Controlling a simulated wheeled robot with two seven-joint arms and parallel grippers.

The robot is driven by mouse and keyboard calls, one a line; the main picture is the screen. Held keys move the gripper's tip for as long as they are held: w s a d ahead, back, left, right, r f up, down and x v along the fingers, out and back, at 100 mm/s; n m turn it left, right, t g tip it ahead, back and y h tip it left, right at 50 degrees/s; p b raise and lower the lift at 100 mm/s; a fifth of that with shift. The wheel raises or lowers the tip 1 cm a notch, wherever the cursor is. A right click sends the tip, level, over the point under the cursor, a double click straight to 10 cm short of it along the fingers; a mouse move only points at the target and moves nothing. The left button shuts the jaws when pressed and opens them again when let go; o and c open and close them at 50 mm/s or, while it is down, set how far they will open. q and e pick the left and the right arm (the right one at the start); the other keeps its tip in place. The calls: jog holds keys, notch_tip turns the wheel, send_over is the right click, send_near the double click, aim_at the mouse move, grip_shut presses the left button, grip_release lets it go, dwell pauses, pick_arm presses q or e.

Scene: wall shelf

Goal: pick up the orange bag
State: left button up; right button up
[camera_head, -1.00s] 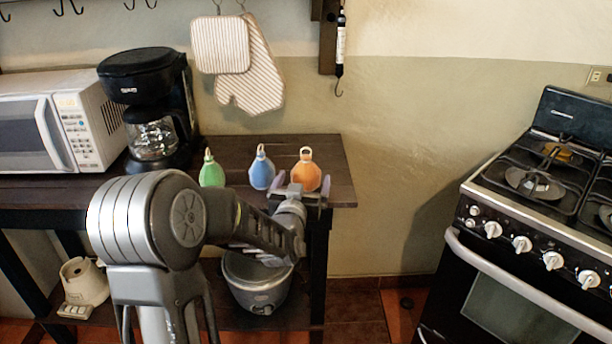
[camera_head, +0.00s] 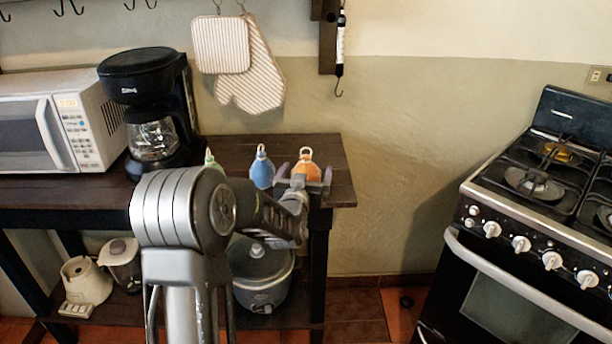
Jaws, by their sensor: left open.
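The orange bag (camera_head: 307,165) stands upright near the right end of the dark wooden table, with a loop at its top. My left gripper (camera_head: 304,182) is open at the table's front edge, directly in front of the orange bag. Its fingers show to the left and right of the bag's lower part, which the gripper hides. I cannot tell whether the fingers touch the bag. My right gripper is not in view.
A blue bag (camera_head: 262,170) stands close to the left of the orange one. A green bag (camera_head: 209,160) is mostly hidden behind my arm. A coffee maker (camera_head: 150,110) and microwave (camera_head: 60,125) stand farther left. A stove (camera_head: 540,220) is at right.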

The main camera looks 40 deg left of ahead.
pick_arm(q)
jog(key=shift+c, duration=0.5)
jog(key=shift+r, duration=0.1)
jog(key=c, duration=1.9)
